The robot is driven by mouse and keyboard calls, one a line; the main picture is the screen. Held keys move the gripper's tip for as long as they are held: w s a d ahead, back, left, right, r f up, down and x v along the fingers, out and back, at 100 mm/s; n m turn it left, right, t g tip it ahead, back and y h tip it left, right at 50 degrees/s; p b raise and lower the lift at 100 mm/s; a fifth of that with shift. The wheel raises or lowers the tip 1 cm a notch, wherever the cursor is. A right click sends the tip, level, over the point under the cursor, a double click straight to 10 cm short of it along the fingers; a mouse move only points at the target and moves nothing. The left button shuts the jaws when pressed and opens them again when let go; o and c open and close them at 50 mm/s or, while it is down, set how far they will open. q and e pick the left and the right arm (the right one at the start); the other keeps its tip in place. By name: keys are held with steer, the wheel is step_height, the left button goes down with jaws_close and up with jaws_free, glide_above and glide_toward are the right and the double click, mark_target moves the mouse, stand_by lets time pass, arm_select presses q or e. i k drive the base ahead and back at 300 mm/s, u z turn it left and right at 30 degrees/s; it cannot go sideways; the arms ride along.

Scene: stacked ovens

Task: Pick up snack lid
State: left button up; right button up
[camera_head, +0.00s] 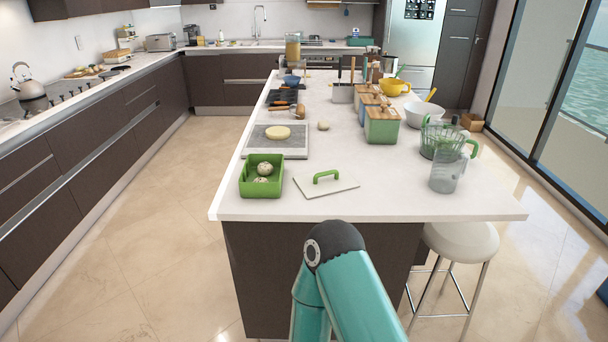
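A flat white lid with a green arched handle (327,177) lies on the white island counter, near its front edge; it is likely the snack lid. An open green box (262,177) with a few round pale items in it stands just left of the lid, apart from it. One of my arms shows as teal links with a black joint at the bottom middle, in front of the island. Neither gripper is in view, so I cannot tell their state.
The island counter (450,207) has bare room at its front. A clear jug (447,171) stands right of the lid. Behind are a grey board (276,151) with a round pale item and green-and-wood canisters (382,128). A white stool (460,243) stands at the right.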

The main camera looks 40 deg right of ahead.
mark_target(313, 185)
steer(key=z, duration=0.2)
steer(key=i, duration=0.7)
steer(key=z, duration=0.65)
